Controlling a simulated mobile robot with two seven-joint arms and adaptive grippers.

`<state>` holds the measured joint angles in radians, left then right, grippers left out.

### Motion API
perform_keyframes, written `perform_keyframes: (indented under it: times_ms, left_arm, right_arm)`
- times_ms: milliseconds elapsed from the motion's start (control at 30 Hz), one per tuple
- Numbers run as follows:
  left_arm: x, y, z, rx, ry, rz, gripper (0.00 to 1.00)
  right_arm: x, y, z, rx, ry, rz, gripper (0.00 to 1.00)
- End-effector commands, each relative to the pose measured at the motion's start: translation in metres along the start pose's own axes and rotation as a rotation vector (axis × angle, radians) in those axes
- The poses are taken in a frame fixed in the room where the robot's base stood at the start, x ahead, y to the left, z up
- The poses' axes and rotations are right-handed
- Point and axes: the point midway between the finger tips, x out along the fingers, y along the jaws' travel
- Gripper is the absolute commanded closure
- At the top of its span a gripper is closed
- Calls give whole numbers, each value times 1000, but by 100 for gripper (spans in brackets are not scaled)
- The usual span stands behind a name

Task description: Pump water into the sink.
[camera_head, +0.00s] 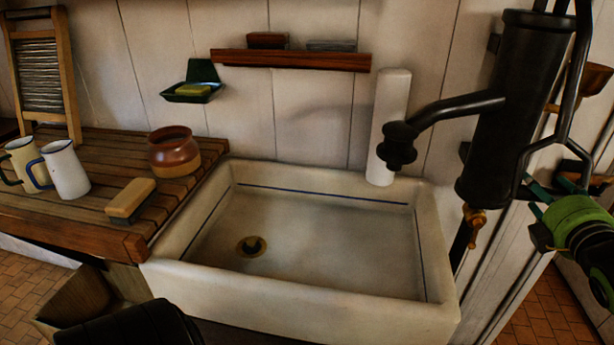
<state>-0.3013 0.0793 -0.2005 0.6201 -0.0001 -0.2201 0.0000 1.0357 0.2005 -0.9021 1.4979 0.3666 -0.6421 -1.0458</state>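The black hand pump (516,110) stands upright at the right, behind the sink's right end. Its spout (398,145) reaches left and opens downward over the sink's back right. No water shows at the spout. The pump's thin black handle (566,95) hangs down along its right side and bends toward the lower left. The white sink (300,295) looks empty, with a brass drain (251,246) at its left. My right gripper (535,200), green and black, is beside the handle's lower part, its fingers apart; contact is unclear. My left gripper does not show.
A slatted wooden counter (100,165) left of the sink holds a brush (131,198), a brown pot (173,151), two jugs (66,170) and a washboard (43,75). A wooden shelf (290,60) and a green soap dish (194,88) are on the wall.

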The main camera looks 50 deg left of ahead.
Motion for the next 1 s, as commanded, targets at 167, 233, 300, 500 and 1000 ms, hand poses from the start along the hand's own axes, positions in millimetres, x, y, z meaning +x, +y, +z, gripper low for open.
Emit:
perform_keyframes:
  times_ms: [167,233,300,500,1000]
  left_arm:
    - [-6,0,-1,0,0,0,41]
    - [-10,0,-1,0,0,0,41]
    - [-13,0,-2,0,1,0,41]
    - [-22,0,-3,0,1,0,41]
    - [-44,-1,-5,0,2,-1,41]
  right_arm:
    - [-8,-8,-2,0,3,-18,41]
    - [-15,-7,-2,-1,3,-17,41]
    - [-23,-7,-1,-2,2,-18,41]
    - [-43,-7,0,-2,1,-18,41]
    - [-93,-3,0,-1,1,-9,41]
